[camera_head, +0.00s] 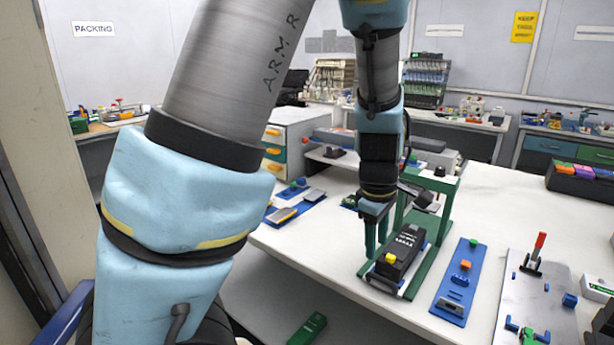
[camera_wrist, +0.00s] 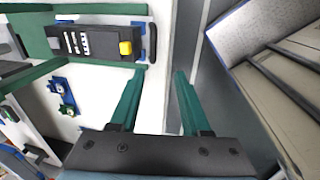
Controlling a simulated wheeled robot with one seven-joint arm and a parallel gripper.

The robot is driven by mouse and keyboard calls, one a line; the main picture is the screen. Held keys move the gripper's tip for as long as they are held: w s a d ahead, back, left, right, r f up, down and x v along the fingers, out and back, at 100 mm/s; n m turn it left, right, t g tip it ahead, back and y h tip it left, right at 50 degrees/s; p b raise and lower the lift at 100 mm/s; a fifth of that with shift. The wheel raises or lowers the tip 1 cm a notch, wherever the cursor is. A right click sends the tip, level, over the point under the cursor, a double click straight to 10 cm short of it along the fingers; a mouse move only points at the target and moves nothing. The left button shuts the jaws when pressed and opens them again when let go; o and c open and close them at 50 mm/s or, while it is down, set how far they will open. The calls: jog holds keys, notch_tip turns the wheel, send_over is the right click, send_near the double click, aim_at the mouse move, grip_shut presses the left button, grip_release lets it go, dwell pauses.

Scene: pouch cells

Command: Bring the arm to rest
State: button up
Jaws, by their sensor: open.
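My gripper (camera_head: 376,238) is at the front edge of the white table, with its two green fingers pointing down. In the wrist view my gripper (camera_wrist: 158,90) shows its fingers apart with nothing between them. A black device with a yellow button (camera_head: 398,252) sits on the green fixture (camera_head: 446,222), just right of my fingers in the head view. In the wrist view the black device (camera_wrist: 92,43) lies left of and beyond the fingertips, apart from them. My arm is bent and reaches across the left and middle of the head view, hiding part of the table.
A blue plate with an orange button (camera_head: 460,285) lies right of the fixture. A grey board with a red-handled clamp (camera_head: 532,258) is farther right. A drawer unit (camera_head: 285,140) stands at the back left. A green block (camera_head: 307,329) shows low, below the table edge.

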jog(key=a+r+m+y, duration=0.1)
jog(key=a+r+m, duration=0.2)
jog(key=a+m, duration=0.7)
jog(key=a, duration=1.6)
jog(key=shift+s+r, duration=0.15)
jog(key=shift+s, duration=0.1)
jog(key=shift+d, duration=0.1)
